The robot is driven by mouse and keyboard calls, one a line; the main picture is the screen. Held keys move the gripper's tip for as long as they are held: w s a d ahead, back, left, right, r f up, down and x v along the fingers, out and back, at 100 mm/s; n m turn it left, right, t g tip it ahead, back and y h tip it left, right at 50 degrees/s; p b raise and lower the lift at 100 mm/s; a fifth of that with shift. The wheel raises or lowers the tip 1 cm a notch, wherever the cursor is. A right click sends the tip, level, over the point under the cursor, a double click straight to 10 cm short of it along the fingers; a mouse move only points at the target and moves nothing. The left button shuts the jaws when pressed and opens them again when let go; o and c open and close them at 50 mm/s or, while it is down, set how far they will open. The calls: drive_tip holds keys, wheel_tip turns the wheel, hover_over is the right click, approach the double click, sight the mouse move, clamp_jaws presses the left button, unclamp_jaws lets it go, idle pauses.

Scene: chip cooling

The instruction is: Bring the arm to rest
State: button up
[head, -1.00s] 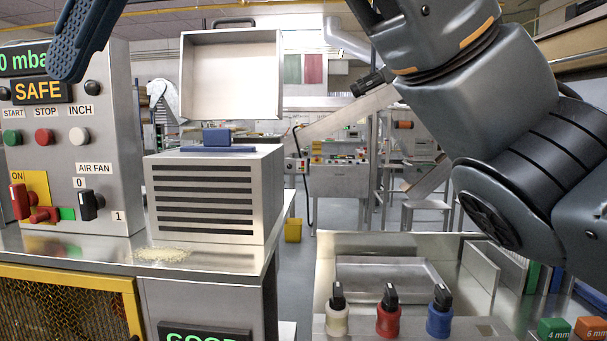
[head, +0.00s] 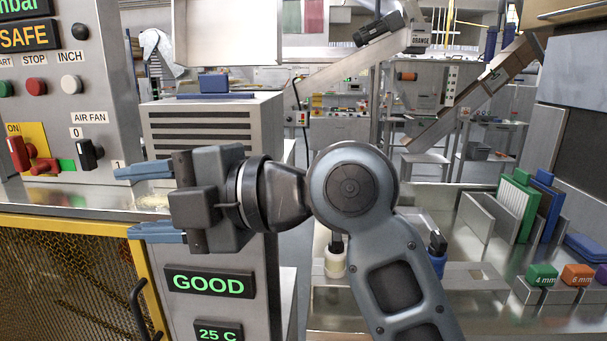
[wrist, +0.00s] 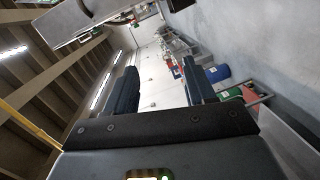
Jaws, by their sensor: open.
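My gripper (head: 143,202) is in the middle left of the head view, with its two blue fingers pointing left and spread apart. Nothing is between them. It is in front of the steel machine, near the counter edge and above the GOOD display (head: 210,283). My arm is folded, with its rounded elbow in the middle of the view. In the wrist view my gripper (wrist: 160,85) also shows two dark blue fingers apart with an empty gap. That view is tilted and looks out into the room.
The control panel (head: 62,110) with switches stands at the left, close to my fingertips. The vented steel box (head: 215,125) is behind my gripper. A yellow-framed mesh guard (head: 75,230) is below. At the right is a steel tray area with green and orange blocks (head: 541,275) and a blue-handled tool (head: 437,255).

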drive_tip(key=d+f+m+t+h, duration=0.1)
drive_tip(key=d+f+m+t, duration=0.35)
drive_tip(key=f+m, duration=0.3)
drive_tip(key=d+f+m+t+h, duration=0.2)
drive_tip(key=d+f+m+t, duration=0.2)
drive_tip(key=d+f+m, duration=0.3)
drive_tip(key=s+d+f+m+t+h, duration=0.4)
drive_tip(key=s+d+f+m+h, duration=0.3)
drive_tip(key=d+f+m, duration=0.4)
drive_tip(key=s+d+f+m+h, duration=0.2)
drive_tip(key=s+d, duration=0.3)
drive_tip(key=s, duration=0.2)
drive_tip(key=s+d+f+m+h, duration=0.2)
drive_tip(key=s+d+f, duration=0.15)
drive_tip(key=s, duration=0.45)
drive_tip(key=s+d+r+m+h, duration=0.1)
drive_tip(key=s+d+r, duration=0.1)
drive_tip(key=s, duration=0.4)
drive_tip(key=s+d+r+m+h, duration=0.1)
drive_tip(key=s+d+r, duration=0.2)
drive_tip(key=s, duration=0.3)
drive_tip(key=shift+d, duration=0.7)
drive_tip(key=shift+s+f+m, duration=0.1)
drive_tip(key=shift+m, duration=0.15)
